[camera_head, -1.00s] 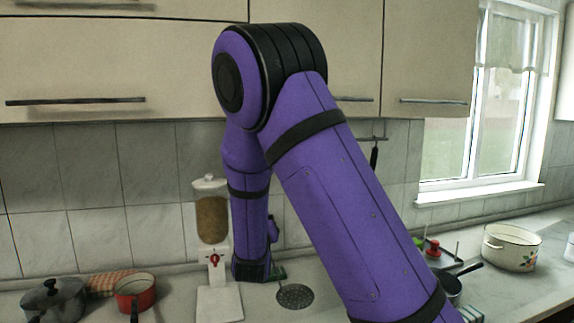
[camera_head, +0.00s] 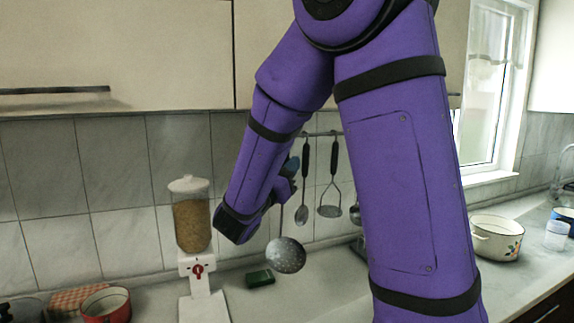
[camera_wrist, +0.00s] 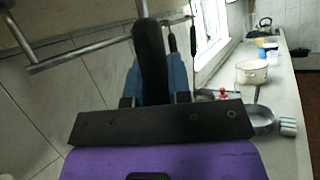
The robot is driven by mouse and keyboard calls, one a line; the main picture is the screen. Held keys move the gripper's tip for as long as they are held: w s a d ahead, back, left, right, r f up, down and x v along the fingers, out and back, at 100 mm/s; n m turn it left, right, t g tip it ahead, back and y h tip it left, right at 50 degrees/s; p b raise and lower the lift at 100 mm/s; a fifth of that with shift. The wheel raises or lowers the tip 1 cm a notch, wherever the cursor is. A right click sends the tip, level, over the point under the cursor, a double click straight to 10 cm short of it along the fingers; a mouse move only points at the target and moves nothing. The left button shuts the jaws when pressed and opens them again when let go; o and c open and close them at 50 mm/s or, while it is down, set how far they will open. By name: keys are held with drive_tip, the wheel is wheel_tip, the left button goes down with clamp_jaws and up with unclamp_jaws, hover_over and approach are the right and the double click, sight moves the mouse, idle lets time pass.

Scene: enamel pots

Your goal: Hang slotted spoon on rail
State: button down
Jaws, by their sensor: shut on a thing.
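The slotted spoon (camera_head: 286,255) has a round, perforated grey head, which hangs below my gripper in the head view. My gripper (camera_head: 291,168) has blue fingers and is raised in front of the tiled wall. In the wrist view the fingers are shut on the spoon's dark handle (camera_wrist: 150,52). The metal rail (camera_head: 325,134) runs along the wall just right of my gripper, partly hidden by my arm. In the wrist view the rail (camera_wrist: 85,49) passes behind the handle's upper part. I cannot tell whether the spoon touches it.
A spoon (camera_head: 302,212) and a masher (camera_head: 330,210) hang on the rail, right of my gripper. A cereal dispenser (camera_head: 191,222) stands left. A green sponge (camera_head: 260,278) lies on the counter below. A red pot (camera_head: 106,306) is far left, a white pot (camera_head: 496,238) right.

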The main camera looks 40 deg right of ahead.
drive_tip(key=w+d+f, duration=0.1)
drive_tip(key=w+d, duration=0.1)
drive_tip(key=w, duration=0.4)
drive_tip(key=w+d+f, duration=0.1)
drive_tip(key=w, duration=0.6)
drive_tip(key=shift+w+d+f, duration=0.15)
drive_tip(key=shift+w+d, duration=0.1)
drive_tip(key=shift+d, duration=0.1)
idle(1.8)
drive_tip(key=c, duration=1)
unclamp_jaws()
